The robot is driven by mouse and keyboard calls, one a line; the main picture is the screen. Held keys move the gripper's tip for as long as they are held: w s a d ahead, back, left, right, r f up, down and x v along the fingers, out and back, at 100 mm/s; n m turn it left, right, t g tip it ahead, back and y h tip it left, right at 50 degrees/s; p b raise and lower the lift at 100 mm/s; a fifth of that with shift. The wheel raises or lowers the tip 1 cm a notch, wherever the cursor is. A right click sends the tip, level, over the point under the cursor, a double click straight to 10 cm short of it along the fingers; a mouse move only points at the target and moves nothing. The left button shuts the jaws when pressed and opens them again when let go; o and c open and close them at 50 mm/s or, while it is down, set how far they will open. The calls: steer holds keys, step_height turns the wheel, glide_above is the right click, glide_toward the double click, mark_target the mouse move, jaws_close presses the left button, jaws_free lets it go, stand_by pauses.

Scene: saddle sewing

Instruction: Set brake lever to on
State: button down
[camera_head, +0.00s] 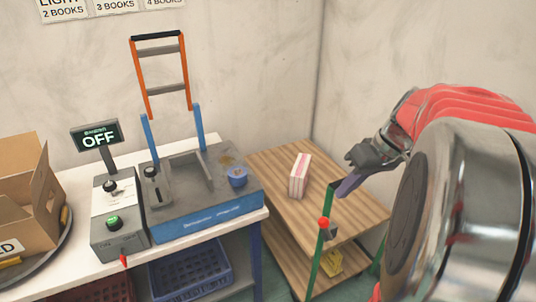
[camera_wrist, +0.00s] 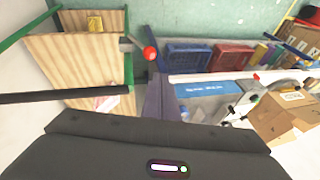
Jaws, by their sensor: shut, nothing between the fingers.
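A lever with a red ball knob (camera_head: 323,222) sits on the green-framed wooden cart (camera_head: 262,165), at its near side. In the wrist view the red knob (camera_wrist: 150,53) ends a short grey rod pointing sideways from the cart frame. I take it for the brake lever; no on or off mark on it is legible. My gripper (camera_head: 343,192) is shut and empty, above and a little right of the knob in the head view. In the wrist view its dark fingers (camera_wrist: 160,82) end just short of the knob, with no contact visible.
A pink-striped box (camera_head: 300,176) lies on the cart top. A black bar (camera_wrist: 65,96) crosses the cart in the wrist view.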

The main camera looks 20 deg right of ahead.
steer(key=s+d+f, duration=0.1)
steer(key=d, duration=0.7)
steer(key=shift+s+f+t+y, duration=0.2)
steer(key=shift+s+t+y, duration=0.1)
steer(key=shift+s+t, duration=0.1)
steer(key=a+x, duration=0.2)
steer(key=x, duration=1.1)
steer(key=shift+s+a+r, duration=0.15)
steer(key=shift+s+a, duration=0.05)
steer(key=shift+s, duration=0.05)
